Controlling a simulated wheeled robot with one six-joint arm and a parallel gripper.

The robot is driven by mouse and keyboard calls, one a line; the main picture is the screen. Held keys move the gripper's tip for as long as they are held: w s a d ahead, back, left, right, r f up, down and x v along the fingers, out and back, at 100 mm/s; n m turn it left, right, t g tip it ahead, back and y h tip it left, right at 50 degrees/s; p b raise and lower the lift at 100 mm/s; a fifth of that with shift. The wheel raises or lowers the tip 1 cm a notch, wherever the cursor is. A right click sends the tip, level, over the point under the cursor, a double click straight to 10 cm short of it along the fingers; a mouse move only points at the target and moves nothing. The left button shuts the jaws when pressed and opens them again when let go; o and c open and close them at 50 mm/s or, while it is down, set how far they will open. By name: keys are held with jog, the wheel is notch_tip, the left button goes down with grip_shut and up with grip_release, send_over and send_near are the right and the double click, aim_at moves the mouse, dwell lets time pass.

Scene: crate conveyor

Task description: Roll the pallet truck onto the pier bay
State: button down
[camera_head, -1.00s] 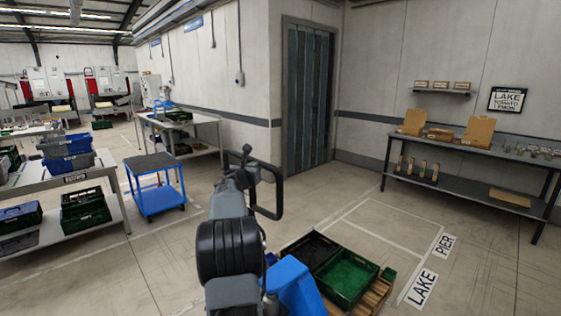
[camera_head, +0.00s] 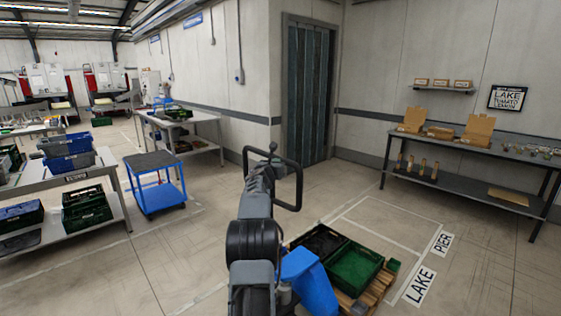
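The blue pallet truck (camera_head: 303,272) stands at the bottom centre. It carries a wooden pallet (camera_head: 378,287) with a black crate (camera_head: 318,241) and a green crate (camera_head: 352,270). The load lies left of the LAKE floor label (camera_head: 419,287), close to the line dividing the bays. The pier bay (camera_head: 385,222) is bare floor outlined in white, beyond that line, with the PIER label (camera_head: 443,244) on its right. My gripper (camera_head: 264,165) is at the truck's black loop handle (camera_head: 299,182). My arm hides its fingers, so its grip cannot be seen.
A workbench (camera_head: 470,160) with cardboard boxes stands against the right wall. A blue cart (camera_head: 155,185) and tables with crates (camera_head: 85,208) are on the left. A dark strip-curtain doorway (camera_head: 308,95) is at the back. Floor around the pier bay is clear.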

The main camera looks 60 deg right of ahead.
jog(key=shift+s+d+r+p, duration=0.1)
jog(key=shift+s+d+p, duration=0.35)
jog(key=shift+d, duration=0.45)
jog(key=w+a+b, duration=0.4)
jog(key=a+b, duration=0.1)
jog(key=a, duration=0.4)
jog(key=shift+a+b, duration=0.2)
jog(key=shift+b, duration=0.2)
dwell(0.3)
